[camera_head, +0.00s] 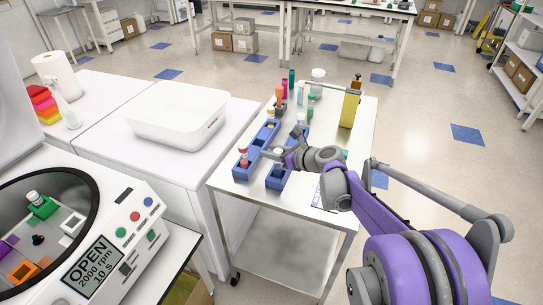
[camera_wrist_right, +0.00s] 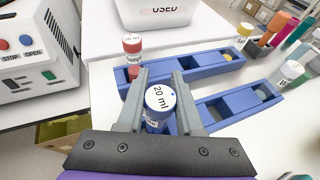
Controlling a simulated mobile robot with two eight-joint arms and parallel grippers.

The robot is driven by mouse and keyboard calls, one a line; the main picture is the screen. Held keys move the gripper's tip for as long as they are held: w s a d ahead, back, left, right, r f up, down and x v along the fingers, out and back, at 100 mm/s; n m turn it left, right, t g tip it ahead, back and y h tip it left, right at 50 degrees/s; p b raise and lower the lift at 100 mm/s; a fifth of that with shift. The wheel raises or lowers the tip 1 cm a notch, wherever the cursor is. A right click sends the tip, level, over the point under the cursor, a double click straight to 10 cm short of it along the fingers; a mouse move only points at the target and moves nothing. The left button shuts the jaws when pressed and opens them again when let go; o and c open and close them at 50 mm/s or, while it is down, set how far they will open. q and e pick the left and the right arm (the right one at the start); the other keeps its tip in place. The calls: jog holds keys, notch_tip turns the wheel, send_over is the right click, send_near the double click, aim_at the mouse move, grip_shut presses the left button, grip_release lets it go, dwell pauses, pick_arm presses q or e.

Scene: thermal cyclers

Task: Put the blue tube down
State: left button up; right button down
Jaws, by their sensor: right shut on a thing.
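My right gripper (camera_head: 277,153) is over the near ends of the blue racks in the head view. In the right wrist view the gripper (camera_wrist_right: 159,88) is shut on the blue tube (camera_wrist_right: 155,122), whose white cap top reads "20 ml". The tube stands about upright between the fingers, at the left end of the near blue rack (camera_wrist_right: 225,113). Its lower end is hidden, so I cannot tell how deep it sits. The far blue rack (camera_wrist_right: 192,60) holds a red-capped tube (camera_wrist_right: 132,45) at its left end. My left gripper is not in view.
Coloured bottles and a yellow container (camera_head: 349,108) stand behind the racks on the cart (camera_head: 222,178). A white tub (camera_head: 160,130), labelled "USED" in the wrist view, is to the left. An open centrifuge (camera_head: 125,222) is at lower left.

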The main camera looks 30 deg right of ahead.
jog(key=shift+f, duration=0.8)
jog(key=shift+f, duration=0.2)
jog(key=c, duration=0.6)
grip_release()
jog(key=shift+o, duration=0.2)
jog(key=shift+r, duration=0.1)
